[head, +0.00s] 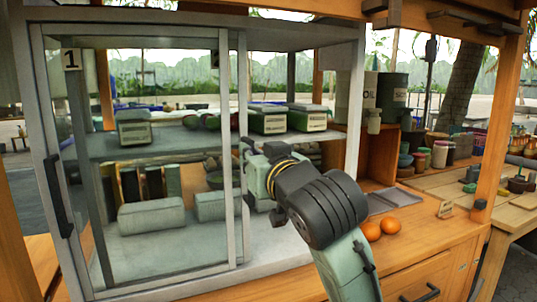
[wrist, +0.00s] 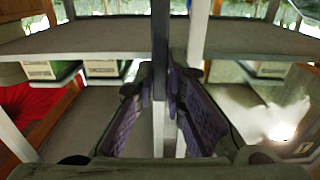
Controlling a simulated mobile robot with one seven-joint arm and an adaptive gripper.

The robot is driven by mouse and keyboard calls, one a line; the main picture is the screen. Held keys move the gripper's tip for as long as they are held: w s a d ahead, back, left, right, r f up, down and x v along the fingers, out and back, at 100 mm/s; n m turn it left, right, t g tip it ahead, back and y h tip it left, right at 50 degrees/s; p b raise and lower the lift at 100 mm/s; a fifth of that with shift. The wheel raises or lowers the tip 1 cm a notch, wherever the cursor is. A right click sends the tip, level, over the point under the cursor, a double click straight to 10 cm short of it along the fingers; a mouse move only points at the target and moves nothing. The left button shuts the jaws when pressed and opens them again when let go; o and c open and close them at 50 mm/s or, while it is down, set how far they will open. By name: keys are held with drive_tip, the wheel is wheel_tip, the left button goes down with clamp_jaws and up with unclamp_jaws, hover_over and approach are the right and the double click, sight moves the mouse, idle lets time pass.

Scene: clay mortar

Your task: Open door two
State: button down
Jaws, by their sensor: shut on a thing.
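The display cabinet has tall glass doors in grey frames. Door one (head: 145,75) carries a "1" label and a dark handle (head: 58,195) at its left edge. A partly hidden label (head: 214,60) sits by the middle uprights, too small to read surely. My gripper (head: 246,150) is at the right middle upright (head: 243,95), which looks like part of door two's frame. In the wrist view my gripper's purple-padded fingers (wrist: 163,95) are closed either side of narrow vertical bars (wrist: 160,130). My wrist hides the contact in the head view. How far door two stands open cannot be told.
A shelf (head: 165,143) inside holds pale boxes (head: 268,120). Two oranges (head: 388,228) and a grey tray (head: 380,200) are on the wooden counter right of my arm. The cabinet's right post (head: 354,100) stands near.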

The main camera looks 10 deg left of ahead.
drive_tip(key=shift+a, duration=0.1)
drive_tip(key=c, duration=1.6)
unclamp_jaws()
drive_tip(key=shift+c, duration=0.2)
drive_tip(key=v, duration=1.2)
